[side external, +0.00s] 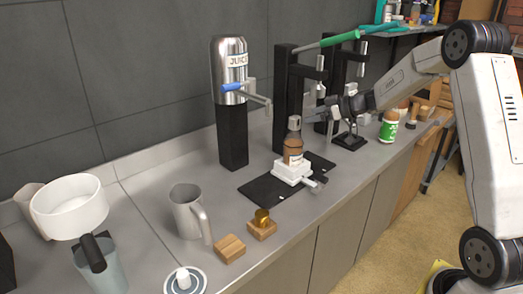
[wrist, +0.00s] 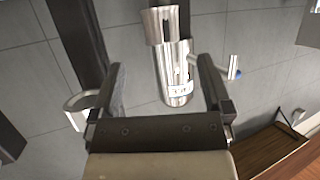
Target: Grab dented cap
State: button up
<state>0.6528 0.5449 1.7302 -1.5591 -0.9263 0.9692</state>
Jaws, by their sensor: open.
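A small gold cap-like piece (side external: 262,216) sits on a wooden block (side external: 262,230) near the counter's front edge; I cannot make out a dent. A brown bottle (side external: 293,150) with a grey top (side external: 294,123) stands upright in a white clamp (side external: 291,173) on a black mat. My gripper (side external: 312,120) is above the counter, close to the bottle's top in the picture; I cannot tell whether they touch. In the wrist view my gripper (wrist: 161,68) has its two fingers wide apart, with nothing held between them. No cap shows in that view.
A steel juice dispenser (side external: 230,75) stands behind the mat and also shows in the wrist view (wrist: 175,70). Black lever presses (side external: 286,95) stand near my gripper. A metal pitcher (side external: 187,212), another wooden block (side external: 229,249) and a green-labelled jar (side external: 388,127) are on the counter.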

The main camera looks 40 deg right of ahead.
aim_at(298, 118)
jog(key=shift+x, duration=1.3)
jog(key=shift+x, duration=2.6)
jog(key=shift+s+a+f, duration=0.1)
jog(key=shift+c, duration=0.2)
jog(key=c, duration=1.3)
jog(key=shift+o, duration=0.2)
